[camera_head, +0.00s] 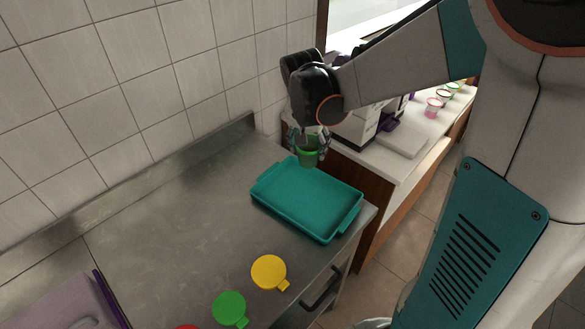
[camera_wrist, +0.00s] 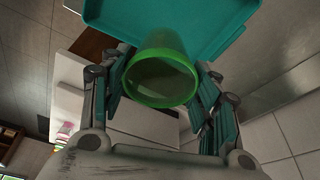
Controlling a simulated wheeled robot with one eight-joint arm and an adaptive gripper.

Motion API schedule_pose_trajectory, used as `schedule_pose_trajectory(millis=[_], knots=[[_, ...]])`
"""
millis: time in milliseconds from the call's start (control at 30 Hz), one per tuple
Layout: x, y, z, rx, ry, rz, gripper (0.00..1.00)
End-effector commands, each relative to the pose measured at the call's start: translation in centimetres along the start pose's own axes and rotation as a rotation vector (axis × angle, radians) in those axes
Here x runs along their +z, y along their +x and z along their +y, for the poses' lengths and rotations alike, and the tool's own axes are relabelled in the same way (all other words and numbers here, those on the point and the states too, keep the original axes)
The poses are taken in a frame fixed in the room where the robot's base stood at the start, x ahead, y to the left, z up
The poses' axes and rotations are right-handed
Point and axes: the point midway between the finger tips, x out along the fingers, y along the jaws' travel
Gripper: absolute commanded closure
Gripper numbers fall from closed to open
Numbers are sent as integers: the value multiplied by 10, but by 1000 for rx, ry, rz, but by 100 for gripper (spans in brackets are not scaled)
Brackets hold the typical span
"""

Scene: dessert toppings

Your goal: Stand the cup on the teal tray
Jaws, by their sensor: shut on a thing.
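A green cup (camera_head: 308,157) is held in my gripper (camera_head: 308,140) near the far left corner of the teal tray (camera_head: 305,205) in the head view. In the wrist view the cup (camera_wrist: 160,75), see-through green with an open rim, sits between the fingers of my gripper (camera_wrist: 160,88), with the teal tray (camera_wrist: 110,18) beyond it. The fingers are shut on the cup's sides. The cup looks roughly upright. I cannot tell whether its base touches the tray. The tray is empty where it shows and lies on the metal counter.
The metal counter (camera_head: 170,215) is clear left of the tray. A yellow lid (camera_head: 268,271) and a green lid (camera_head: 229,308) lie in front, with a red one at the bottom edge. A white counter with machines and small cups (camera_head: 434,106) stands behind right. A tiled wall rises at left.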

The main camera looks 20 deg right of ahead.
Motion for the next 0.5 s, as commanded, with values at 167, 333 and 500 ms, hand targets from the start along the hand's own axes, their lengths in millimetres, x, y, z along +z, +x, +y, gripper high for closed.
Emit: schedule_pose_trajectory(millis=[167, 333, 500], knots=[[13, 47, 0, 0, 0, 0, 57], [22, 83, 0, 0, 0, 0, 57], [28, 102, 0, 0, 0, 0, 57]])
